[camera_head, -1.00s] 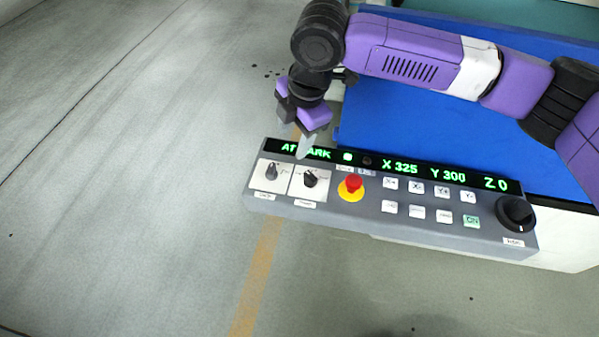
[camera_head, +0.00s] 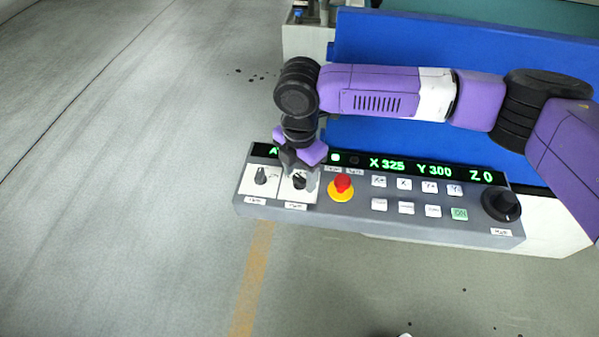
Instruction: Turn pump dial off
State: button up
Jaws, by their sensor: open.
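The grey control panel (camera_head: 340,217) has two black dials on white plates at its left end. The left dial (camera_head: 261,177) is clear of my gripper. The right dial (camera_head: 299,182) is partly covered by my gripper (camera_head: 299,178), which is over it with its fingers down. My gripper is open, and I cannot tell whether its fingers touch the dial. The small labels under the dials are too blurred to read, so I cannot tell which one is the pump dial.
A red stop button on a yellow base (camera_head: 341,188) stands just right of my gripper. Several white buttons and a large black knob (camera_head: 501,204) lie further right. A green-lettered display runs behind them. A blue machine body (camera_head: 450,60) stands at the back.

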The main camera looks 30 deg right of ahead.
jog(key=shift+f, duration=0.1)
jog(key=shift+c, duration=0.2)
grip_shut()
jog(key=shift+m+p, duration=0.3)
jog(key=shift+p, duration=0.1)
jog(key=shift+a+r+m+p, duration=0.1)
jog(key=shift+r+m+p, duration=0.1)
jog(key=shift+m+p, duration=0.4)
jog(key=m+p, duration=0.3)
jog(key=shift+s+m, duration=0.1)
jog(key=shift+m, duration=0.2)
jog(key=m+p, duration=0.2)
jog(key=m, duration=0.1)
jog(key=shift+p, duration=0.4)
jog(key=shift+f+m+p, duration=0.1)
jog(key=shift+m+p, duration=0.75)
jog(key=shift+m, duration=0.35)
